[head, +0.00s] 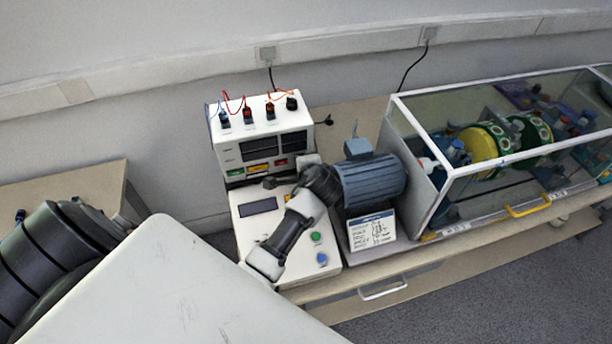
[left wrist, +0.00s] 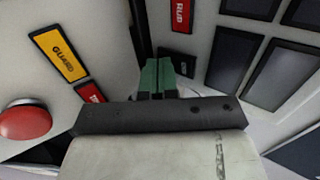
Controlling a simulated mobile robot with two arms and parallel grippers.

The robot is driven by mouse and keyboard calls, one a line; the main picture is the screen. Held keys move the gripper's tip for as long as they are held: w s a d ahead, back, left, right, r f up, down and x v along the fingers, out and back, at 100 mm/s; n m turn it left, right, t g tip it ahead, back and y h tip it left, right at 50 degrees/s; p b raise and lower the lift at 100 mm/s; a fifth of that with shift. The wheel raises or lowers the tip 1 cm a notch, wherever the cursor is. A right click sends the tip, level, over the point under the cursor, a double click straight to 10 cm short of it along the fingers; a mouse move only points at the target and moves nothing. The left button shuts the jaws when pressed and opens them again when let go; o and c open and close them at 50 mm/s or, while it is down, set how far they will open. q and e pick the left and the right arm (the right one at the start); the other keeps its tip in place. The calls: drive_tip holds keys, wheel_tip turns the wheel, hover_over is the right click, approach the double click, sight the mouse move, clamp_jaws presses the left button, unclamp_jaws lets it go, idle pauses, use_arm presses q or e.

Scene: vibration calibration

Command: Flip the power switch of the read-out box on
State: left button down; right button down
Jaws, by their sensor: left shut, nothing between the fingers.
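The white read-out box (head: 228,155) stands against the wall in the head view, with dark displays and green, yellow and red labels on its front. In the left wrist view its white front (left wrist: 202,25) is close, with a yellow GUARD label (left wrist: 60,54) and a red RUB label (left wrist: 181,14). My left gripper (left wrist: 158,76) is shut and empty, its green fingertips close to this front. A small dark plate (left wrist: 186,66) lies just behind the tips; I cannot tell whether it is the power switch or whether they touch. My right gripper is not in view.
A white control panel (head: 249,225) with green and blue buttons lies below the box. A blue-grey motor (head: 372,181) and a sign card (head: 372,231) stand right of my arm. A glass-sided case (head: 440,190) fills the right. A red button (left wrist: 24,120) shows in the wrist view.

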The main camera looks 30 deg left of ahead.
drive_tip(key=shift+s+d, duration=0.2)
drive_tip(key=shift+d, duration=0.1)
use_arm(q)
drive_tip(key=shift+f+b, duration=0.2)
drive_tip(key=shift+b, duration=0.1)
drive_tip(key=y+b, duration=0.1)
drive_tip(key=b, duration=0.1)
drive_tip(key=t+b, duration=0.1)
drive_tip(key=shift+w+a+f+y+b, duration=0.1)
drive_tip(key=shift+a+f+y+b, duration=0.05)
drive_tip(key=shift+f+y+b, duration=0.2)
drive_tip(key=shift+r+t+y+b, duration=0.25)
drive_tip(key=shift+t+y+b, duration=0.1)
drive_tip(key=shift+t+b, duration=0.15)
drive_tip(key=shift+a+r, duration=0.1)
drive_tip(key=shift+r, duration=0.1)
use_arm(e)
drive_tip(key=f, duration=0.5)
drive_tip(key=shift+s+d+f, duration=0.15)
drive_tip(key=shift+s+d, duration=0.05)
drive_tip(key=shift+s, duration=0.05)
